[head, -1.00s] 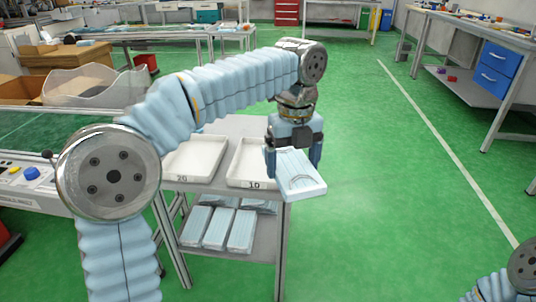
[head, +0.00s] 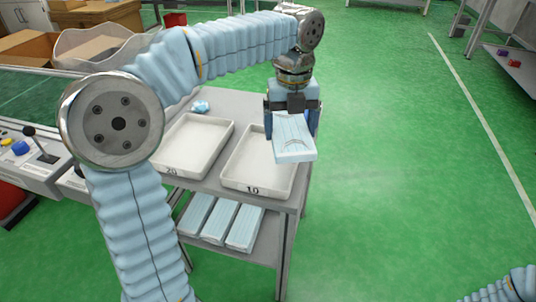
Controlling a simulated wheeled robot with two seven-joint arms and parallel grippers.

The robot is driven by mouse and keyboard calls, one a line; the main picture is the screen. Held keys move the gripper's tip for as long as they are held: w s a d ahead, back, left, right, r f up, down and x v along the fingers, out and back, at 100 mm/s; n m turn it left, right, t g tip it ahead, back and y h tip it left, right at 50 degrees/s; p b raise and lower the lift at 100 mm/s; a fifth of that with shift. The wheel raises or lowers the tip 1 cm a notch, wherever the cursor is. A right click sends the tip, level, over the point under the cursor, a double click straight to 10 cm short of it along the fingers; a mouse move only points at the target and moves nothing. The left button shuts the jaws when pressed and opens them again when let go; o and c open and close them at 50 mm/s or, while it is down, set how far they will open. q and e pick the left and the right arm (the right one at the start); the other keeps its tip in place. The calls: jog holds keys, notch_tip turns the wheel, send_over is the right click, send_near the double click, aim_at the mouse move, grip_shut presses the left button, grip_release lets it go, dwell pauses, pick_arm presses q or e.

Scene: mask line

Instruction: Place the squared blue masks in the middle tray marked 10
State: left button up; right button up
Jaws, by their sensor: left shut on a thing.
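My left gripper (head: 292,112) points down and is shut on a squared blue mask pack (head: 294,138), light blue with a white front edge. The pack is held over the right side of the tray marked 10 (head: 243,185) and hides part of it. The visible inside of that white tray is empty. The tray marked 20 (head: 172,169) stands to its left and is also empty. My right gripper is out of view; only a bit of my right arm shows at the lower right.
Both trays stand on a grey cart (head: 250,103). A small crumpled blue item (head: 200,106) lies behind the tray marked 20. Several blue mask packs (head: 218,221) lie on the lower shelf. A control panel (head: 30,150) is at the left. Green floor is clear to the right.

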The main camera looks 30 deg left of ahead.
pick_arm(q)
jog(key=b, duration=0.1)
send_over(266, 163)
jog(key=f, duration=0.5)
jog(key=shift+w+d+f, duration=0.15)
jog(key=shift+d+f, duration=0.05)
jog(key=shift+d, duration=0.15)
jog(key=shift+a+f+b, duration=0.15)
jog(key=shift+f+b, duration=0.05)
jog(key=shift+f, duration=0.75)
jog(key=shift+a+f+b, duration=0.15)
jog(key=shift+f+b, duration=0.05)
jog(key=shift+f, duration=0.7)
jog(key=shift+f, duration=0.1)
jog(key=o, duration=0.8)
jog(key=shift+o, duration=0.2)
notch_tip(266, 163, up, 12)
jog(key=p, duration=0.2)
jog(key=shift+p, duration=0.35)
